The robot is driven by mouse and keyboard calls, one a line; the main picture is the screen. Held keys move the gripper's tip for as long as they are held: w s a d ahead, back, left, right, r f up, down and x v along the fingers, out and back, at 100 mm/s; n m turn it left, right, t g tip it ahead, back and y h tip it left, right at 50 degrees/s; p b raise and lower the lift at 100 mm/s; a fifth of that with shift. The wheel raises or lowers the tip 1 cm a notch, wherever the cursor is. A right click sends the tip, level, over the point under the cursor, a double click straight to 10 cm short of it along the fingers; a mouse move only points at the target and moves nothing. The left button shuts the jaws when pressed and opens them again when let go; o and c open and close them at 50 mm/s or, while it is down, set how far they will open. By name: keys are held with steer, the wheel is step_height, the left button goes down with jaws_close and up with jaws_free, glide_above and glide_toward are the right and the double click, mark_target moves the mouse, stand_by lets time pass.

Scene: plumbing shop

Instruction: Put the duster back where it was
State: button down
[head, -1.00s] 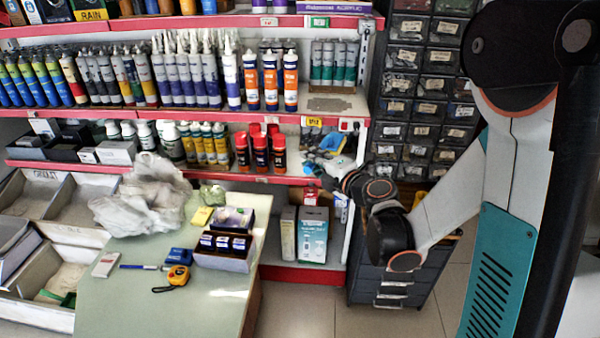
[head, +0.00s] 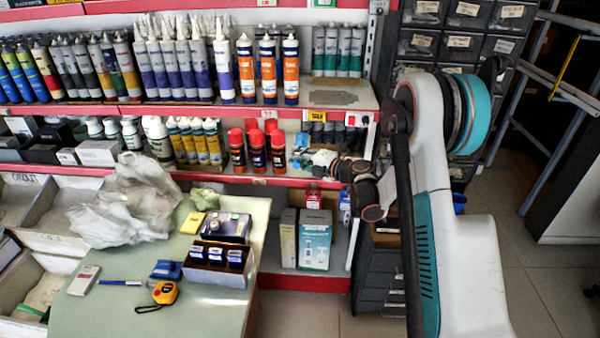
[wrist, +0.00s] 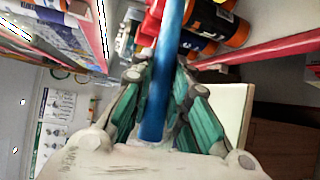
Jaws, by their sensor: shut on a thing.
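The duster shows in the wrist view as a smooth blue handle (wrist: 161,75) running up between the fingers of my gripper (wrist: 158,82). My gripper is shut on this handle. Its far end runs out of the top of the wrist view, so I cannot see the duster's head. In the head view my gripper (head: 318,161) is at the lower red-edged shelf, just right of the red-capped cans. The duster is mostly hidden or too small to make out there.
Red-capped cans (head: 256,150) stand close left of my gripper. Silicone tubes (head: 246,70) fill the shelf above, with a bare patch (head: 335,97) at its right. A green counter (head: 110,318) holds a tape measure (head: 165,292), boxes and a crumpled bag (head: 125,205).

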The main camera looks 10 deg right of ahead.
step_height(320, 180, down, 9)
steer(key=b, duration=0.3)
steer(key=shift+f, duration=0.3)
steer(key=c, duration=1.9)
jaws_free()
steer(key=o, duration=0.4)
steer(key=shift+c, duration=0.2)
